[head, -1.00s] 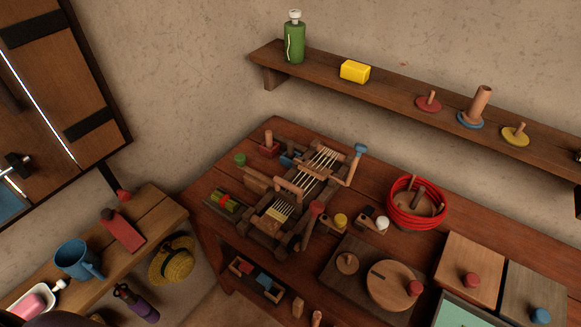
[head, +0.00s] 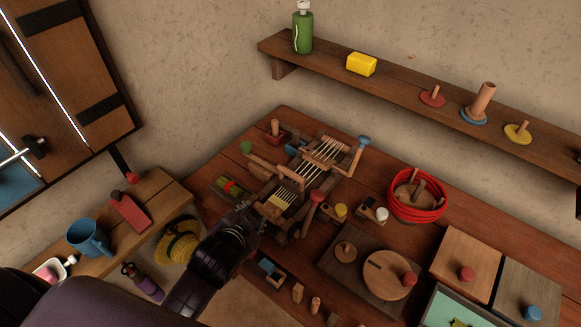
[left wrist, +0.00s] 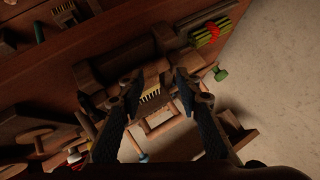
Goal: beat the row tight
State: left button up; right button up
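A small wooden loom (head: 312,168) stands on the red-brown table, with pale warp threads stretched along it. A wooden bar with upright posts (head: 290,175) crosses the threads near the middle. A yellowish strip of threads (head: 283,199) lies in front of that bar and also shows in the left wrist view (left wrist: 150,97). My left gripper (head: 248,212) is at the near left end of the loom. In the left wrist view, its two fingers (left wrist: 158,88) are apart above the loom, with the yellowish strip between them and nothing gripped. My right gripper is not in view.
A red-handled lever (head: 317,196) and a blue-knobbed crank (head: 364,141) stick up from the loom. A small tray (head: 268,270) sits in front.

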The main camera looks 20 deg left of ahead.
pick_arm(q)
jog(key=w+d+r+m+t+h, duration=0.25)
jog(key=w+r+m+t, duration=0.3)
jog(key=w+r, duration=0.35)
jog(key=w+d+r+m+t+h, duration=0.1)
jog(key=w+d+r+m+t, duration=0.4)
jog(key=r, duration=0.7)
jog(key=w+d+r+m+g+h, duration=0.1)
jog(key=d+r+m+g+h, duration=0.25)
jog(key=d+m+h, duration=0.6)
jog(key=d+r+m+g+h, duration=0.25)
jog(key=r+m+h, duration=0.2)
jog(key=m, duration=0.95)
jog(key=m+g+y, duration=1.1)
jog(key=m+g, duration=0.3)
jog(key=m, duration=0.4)
send_near(290, 172)
jog(key=f, duration=0.2)
jog(key=p+x, duration=0.1)
jog(key=x, duration=0.2)
jog(key=p+x, duration=0.2)
jog(key=x, duration=0.1)
jog(key=shift+d+f, duration=0.1)
jog(key=shift+d, duration=0.4)
